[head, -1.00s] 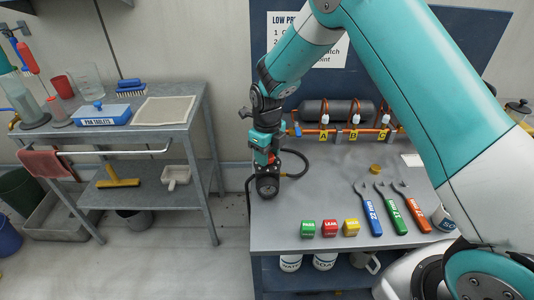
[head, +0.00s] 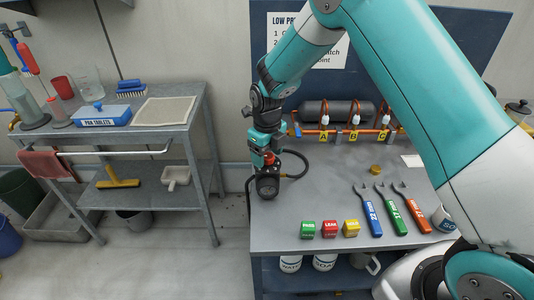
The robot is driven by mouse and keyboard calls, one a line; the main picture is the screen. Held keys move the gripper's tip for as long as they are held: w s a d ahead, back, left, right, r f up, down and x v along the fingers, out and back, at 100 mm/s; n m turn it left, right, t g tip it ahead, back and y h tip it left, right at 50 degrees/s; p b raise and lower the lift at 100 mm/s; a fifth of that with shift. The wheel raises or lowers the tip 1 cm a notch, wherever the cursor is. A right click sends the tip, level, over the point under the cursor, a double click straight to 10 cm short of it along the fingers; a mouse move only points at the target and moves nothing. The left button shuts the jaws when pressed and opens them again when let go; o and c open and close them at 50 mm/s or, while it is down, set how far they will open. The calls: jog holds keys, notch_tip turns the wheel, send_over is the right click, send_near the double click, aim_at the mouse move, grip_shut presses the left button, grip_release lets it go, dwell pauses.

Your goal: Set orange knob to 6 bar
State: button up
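A dark pressure regulator with a round gauge (head: 267,187) stands at the left edge of the grey workbench (head: 330,180). The gauge's needle and scale are too small to read. The orange knob (head: 270,158) shows as a small orange-red patch above the gauge, partly hidden by my gripper (head: 267,157). My gripper points down at the knob, with its fingers at or around it. Whether the fingers press on the knob or stand apart from it is too small to tell.
A black hose (head: 298,163) curves beside the regulator. A dark cylinder (head: 335,111) and an orange pipe with tags A, B and C stand behind. Green, red and yellow blocks (head: 329,229) and several wrenches (head: 393,210) lie in front. A grey cart (head: 150,140) stands left.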

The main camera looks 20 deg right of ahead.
aim_at(267, 156)
notch_tip(267, 156, up, 17)
jog(key=b, duration=0.1)
jog(key=shift+r+b, duration=0.2)
jog(key=shift+b, duration=0.2)
dwell(0.4)
